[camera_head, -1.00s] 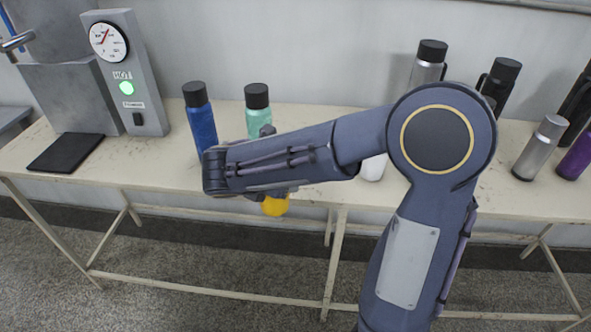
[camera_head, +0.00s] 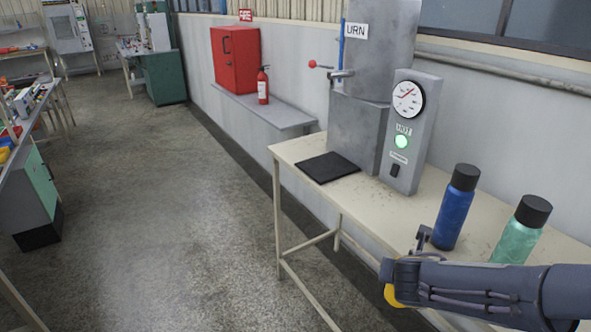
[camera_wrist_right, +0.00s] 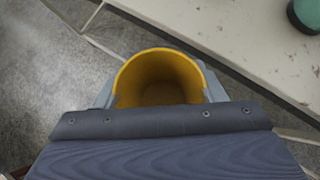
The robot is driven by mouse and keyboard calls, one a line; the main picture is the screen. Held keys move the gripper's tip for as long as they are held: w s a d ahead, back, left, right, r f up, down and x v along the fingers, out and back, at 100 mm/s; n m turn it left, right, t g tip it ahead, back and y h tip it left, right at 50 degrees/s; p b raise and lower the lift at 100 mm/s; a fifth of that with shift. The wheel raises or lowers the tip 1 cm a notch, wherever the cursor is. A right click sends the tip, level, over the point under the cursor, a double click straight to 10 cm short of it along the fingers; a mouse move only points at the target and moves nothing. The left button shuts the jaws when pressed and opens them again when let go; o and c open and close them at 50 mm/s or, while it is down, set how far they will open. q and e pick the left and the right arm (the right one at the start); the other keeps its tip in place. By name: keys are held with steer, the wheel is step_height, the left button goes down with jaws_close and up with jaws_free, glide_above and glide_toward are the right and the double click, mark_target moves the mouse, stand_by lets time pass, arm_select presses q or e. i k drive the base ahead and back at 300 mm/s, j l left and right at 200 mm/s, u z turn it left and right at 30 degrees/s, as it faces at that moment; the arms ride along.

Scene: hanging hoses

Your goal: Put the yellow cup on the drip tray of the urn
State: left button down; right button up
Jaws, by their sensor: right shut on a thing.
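The yellow cup (camera_wrist_right: 160,75) is held in my right gripper (camera_wrist_right: 160,92), its open mouth facing the right wrist camera and its inside looking empty. In the head view a small part of the cup (camera_head: 391,294) shows beneath my right gripper (camera_head: 405,275), near the front edge of the table; the arm hides the rest. The urn (camera_head: 358,130) is a grey metal block with a tap and a URN label, at the table's far left end. Its drip tray (camera_head: 328,167) is a flat black square in front of it, bare. My left gripper is not in view.
A grey panel (camera_head: 408,150) with a gauge and green light stands right of the tray. A blue bottle (camera_head: 455,208) and a mint bottle (camera_head: 521,232) stand near my right arm. The pale tabletop (camera_head: 365,205) between tray and gripper is clear.

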mark_target(329, 165)
steer(key=u, duration=0.45)
steer(key=i+l+u, duration=0.1)
steer(key=u, duration=0.85)
steer(key=l+u, duration=0.1)
steer(key=u, duration=0.35)
steer(key=l+u, duration=0.1)
steer(key=u, duration=0.35)
steer(key=l+u, duration=0.1)
steer(key=u, duration=0.85)
steer(key=l+z, duration=0.1)
steer(key=z, duration=0.3)
steer(key=l+z, duration=0.1)
steer(key=z, duration=0.35)
steer(key=l+z, duration=0.1)
steer(key=z, duration=0.7)
steer(key=i+l+z, duration=0.1)
steer(key=z, duration=0.3)
